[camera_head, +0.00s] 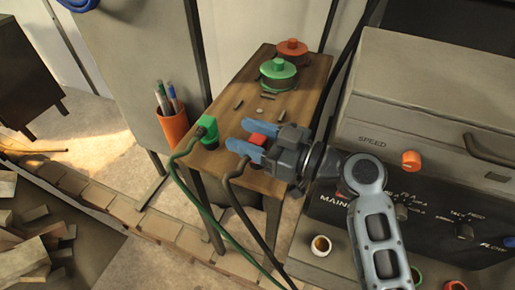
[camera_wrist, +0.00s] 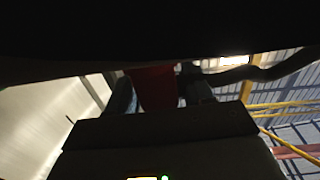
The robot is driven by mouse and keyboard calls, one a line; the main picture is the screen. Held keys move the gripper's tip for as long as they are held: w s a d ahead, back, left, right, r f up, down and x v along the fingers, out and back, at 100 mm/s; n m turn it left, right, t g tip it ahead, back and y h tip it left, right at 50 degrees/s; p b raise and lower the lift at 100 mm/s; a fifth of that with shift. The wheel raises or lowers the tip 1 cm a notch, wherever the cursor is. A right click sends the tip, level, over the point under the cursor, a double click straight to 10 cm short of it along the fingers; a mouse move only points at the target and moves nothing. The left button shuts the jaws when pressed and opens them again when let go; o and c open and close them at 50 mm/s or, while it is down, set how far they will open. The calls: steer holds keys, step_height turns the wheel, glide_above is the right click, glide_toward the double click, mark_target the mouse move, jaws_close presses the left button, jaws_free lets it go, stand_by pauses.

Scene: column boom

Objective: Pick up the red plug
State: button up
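The red plug (camera_head: 257,139) shows between the two blue fingertips of my gripper (camera_head: 250,138), at the front part of the wooden table (camera_head: 228,98). In the wrist view the red plug (camera_wrist: 155,88) fills most of the space between the fingers. I cannot tell whether both fingers touch it, or whether it rests on the table. A dark cable (camera_head: 247,220) comes from near the fingertips and hangs over the table's front edge. A green plug (camera_head: 208,128) stands to the left of my gripper, with a green cable (camera_head: 183,185).
A green-lidded round object (camera_head: 278,69) and a red-lidded one (camera_head: 292,47) stand at the table's back, with small bits nearby. An orange pen cup (camera_head: 173,130) is at the left. A grey machine with an orange knob (camera_head: 411,159) stands close on the right.

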steer(key=c, duration=0.8)
